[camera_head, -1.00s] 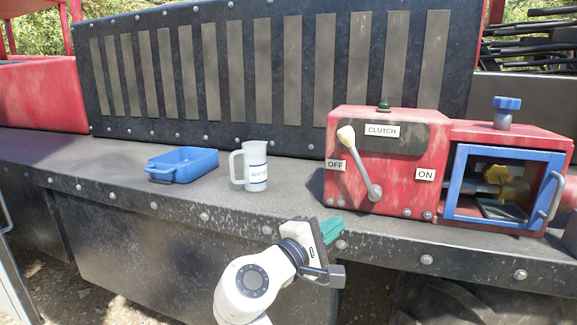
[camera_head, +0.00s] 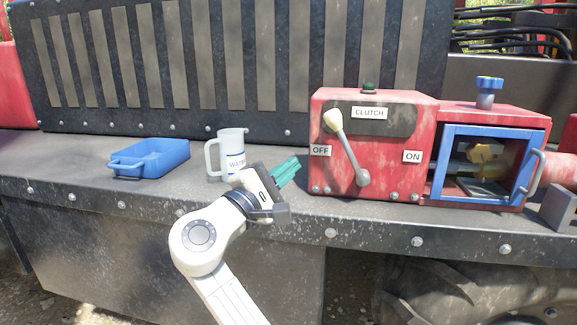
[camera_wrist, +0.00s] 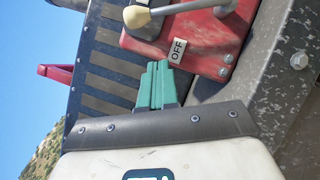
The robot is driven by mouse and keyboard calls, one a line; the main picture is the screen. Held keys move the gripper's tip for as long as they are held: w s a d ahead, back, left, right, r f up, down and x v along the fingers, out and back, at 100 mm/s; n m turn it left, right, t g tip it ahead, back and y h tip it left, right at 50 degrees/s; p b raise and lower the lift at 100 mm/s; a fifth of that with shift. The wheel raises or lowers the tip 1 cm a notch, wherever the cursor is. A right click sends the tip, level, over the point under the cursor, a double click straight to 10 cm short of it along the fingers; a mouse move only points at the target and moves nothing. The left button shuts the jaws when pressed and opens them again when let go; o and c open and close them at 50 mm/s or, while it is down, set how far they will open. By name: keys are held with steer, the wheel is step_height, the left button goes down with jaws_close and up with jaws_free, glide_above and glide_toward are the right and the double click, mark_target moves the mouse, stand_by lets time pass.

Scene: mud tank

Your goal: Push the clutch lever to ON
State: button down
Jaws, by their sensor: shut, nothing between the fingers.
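The clutch lever (camera_head: 346,148) is a grey rod with a cream knob (camera_head: 333,120) on the front of the red clutch box (camera_head: 385,165). It leans up and left from its pivot, with the knob above the OFF label (camera_head: 320,151). The ON label (camera_head: 412,156) is to the right. My gripper (camera_head: 298,163), with green fingers, is shut and empty. It is left of the box, apart from the lever and lower than the knob. In the wrist view, the green fingertips (camera_wrist: 156,68) point toward the box beside the OFF label (camera_wrist: 177,51), and the knob (camera_wrist: 136,16) is at the top.
A water jug (camera_head: 231,150) stands just behind and left of my gripper. A blue tray (camera_head: 150,158) sits farther left. A blue-framed window box (camera_head: 488,165) with a blue knob on top adjoins the clutch box. The ledge front edge is studded with bolts.

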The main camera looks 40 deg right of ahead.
mark_target(347, 148)
steer(key=s+r+p+x, duration=0.1)
steer(key=s+p+x, duration=0.1)
steer(key=x, duration=0.8)
steer(key=shift+s, duration=0.4)
steer(key=shift+d+r, duration=0.1)
steer(key=shift+r, duration=0.05)
